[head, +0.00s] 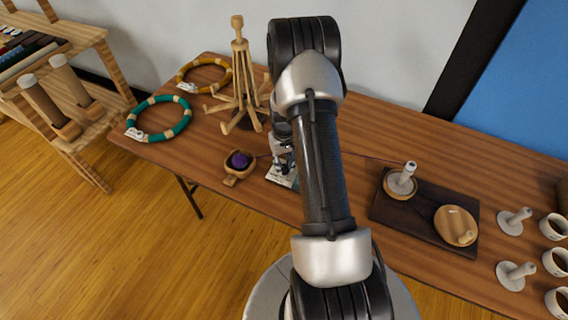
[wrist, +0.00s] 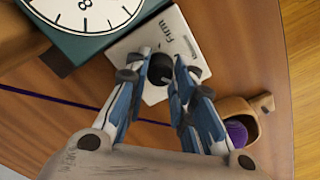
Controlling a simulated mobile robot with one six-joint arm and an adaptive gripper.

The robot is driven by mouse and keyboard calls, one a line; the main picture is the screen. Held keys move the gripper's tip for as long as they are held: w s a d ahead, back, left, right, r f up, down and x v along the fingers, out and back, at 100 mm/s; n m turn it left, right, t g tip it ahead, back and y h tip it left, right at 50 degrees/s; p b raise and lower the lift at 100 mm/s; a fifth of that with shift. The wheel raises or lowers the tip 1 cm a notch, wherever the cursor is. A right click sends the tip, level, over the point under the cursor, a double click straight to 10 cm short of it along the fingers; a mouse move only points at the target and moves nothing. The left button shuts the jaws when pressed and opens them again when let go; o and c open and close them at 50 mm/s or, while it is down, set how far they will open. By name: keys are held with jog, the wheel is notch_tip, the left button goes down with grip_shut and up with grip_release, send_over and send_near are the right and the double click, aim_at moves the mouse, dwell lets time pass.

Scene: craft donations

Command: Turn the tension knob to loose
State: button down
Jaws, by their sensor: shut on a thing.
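The tension knob (wrist: 161,66) is a small dark cylinder in the wrist view. It stands on a white plate (wrist: 184,42) marked "Firm"; other markings are covered. My gripper (wrist: 160,74) is shut on the knob, with one finger on each side of it. A pointer or setting on the knob cannot be made out. In the head view, my gripper (head: 283,150) is partly hidden behind my arm, over the white plate (head: 281,178) on the table.
A teal box with a round dial (wrist: 85,10) stands beside the plate. A wooden bowl (head: 232,178) holds purple yarn (head: 239,160), and a purple strand (wrist: 60,101) crosses the table. A wooden swift (head: 240,85) stands behind. A dark board (head: 425,225) lies right.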

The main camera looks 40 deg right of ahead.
aim_at(284, 166)
dwell(0.4)
jog(key=c, duration=1.3)
grip_release()
notch_tip(284, 166, up, 12)
jog(key=shift+r, duration=0.1)
